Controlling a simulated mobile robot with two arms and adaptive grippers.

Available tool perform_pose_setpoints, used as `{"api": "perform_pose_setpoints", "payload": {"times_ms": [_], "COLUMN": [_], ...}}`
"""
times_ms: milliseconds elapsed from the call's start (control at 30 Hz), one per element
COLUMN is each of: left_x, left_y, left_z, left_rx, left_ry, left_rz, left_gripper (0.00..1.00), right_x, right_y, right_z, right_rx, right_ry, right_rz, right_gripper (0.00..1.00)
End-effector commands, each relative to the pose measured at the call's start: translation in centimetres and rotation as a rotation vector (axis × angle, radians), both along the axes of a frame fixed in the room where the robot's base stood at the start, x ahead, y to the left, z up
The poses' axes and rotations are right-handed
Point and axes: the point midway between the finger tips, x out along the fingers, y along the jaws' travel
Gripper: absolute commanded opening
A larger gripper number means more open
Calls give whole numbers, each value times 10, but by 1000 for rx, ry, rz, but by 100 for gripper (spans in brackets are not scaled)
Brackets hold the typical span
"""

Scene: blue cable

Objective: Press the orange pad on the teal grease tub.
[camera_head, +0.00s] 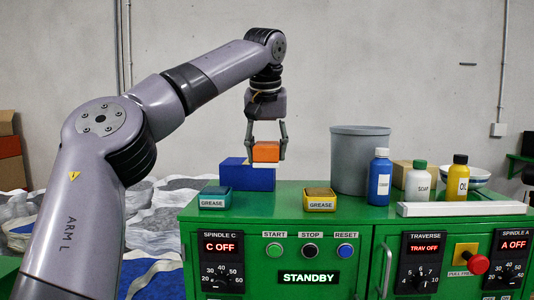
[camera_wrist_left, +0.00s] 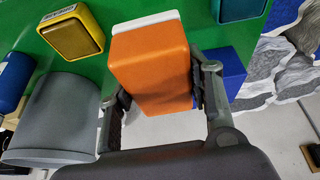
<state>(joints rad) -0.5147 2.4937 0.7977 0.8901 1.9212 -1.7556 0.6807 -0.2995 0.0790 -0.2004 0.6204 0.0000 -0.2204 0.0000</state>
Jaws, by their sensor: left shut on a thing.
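My left gripper (camera_head: 266,148) is shut on the orange pad (camera_head: 265,154), a block with a white layer on its underside. The pad also shows in the left wrist view (camera_wrist_left: 152,70), between the fingers (camera_wrist_left: 160,95). It appears held above the green cabinet top, overlapping the blue block in the head view. The teal grease tub (camera_head: 214,197) sits at the cabinet's front left corner, left of and lower than the pad, apart from it. It is partly cut off in the left wrist view (camera_wrist_left: 240,8). My right gripper is not in view.
A yellow grease tub (camera_head: 319,199) stands right of the teal one. A blue block (camera_head: 240,179) lies behind them. A grey bin (camera_head: 359,160), several bottles and a white bar (camera_head: 460,209) occupy the right. Buttons and dials line the green cabinet's (camera_head: 376,216) front.

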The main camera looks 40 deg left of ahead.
Motion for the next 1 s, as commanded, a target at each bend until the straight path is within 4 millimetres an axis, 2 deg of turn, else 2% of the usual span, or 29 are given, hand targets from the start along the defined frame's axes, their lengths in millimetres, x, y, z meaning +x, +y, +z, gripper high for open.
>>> {"api": "perform_pose_setpoints", "payload": {"times_ms": [67,100,400,533,667,800,1000], "left_x": [0,0,0,-5,-26,-56,-79], "left_y": [0,0,0,6,31,63,87], "left_z": [0,0,0,3,11,14,10], "left_rx": [1,1,0,2,7,8,0], "left_ry": [-1,-1,-1,-4,-11,-9,-3], "left_rz": [0,0,0,3,8,8,0], "left_gripper": [15,44,24,24,24,24,24], "right_x": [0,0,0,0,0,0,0], "right_y": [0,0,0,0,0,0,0], "right_z": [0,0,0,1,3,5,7], "right_rx": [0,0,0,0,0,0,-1], "right_ry": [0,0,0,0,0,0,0], "right_rz": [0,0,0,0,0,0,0], "right_gripper": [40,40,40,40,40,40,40]}}
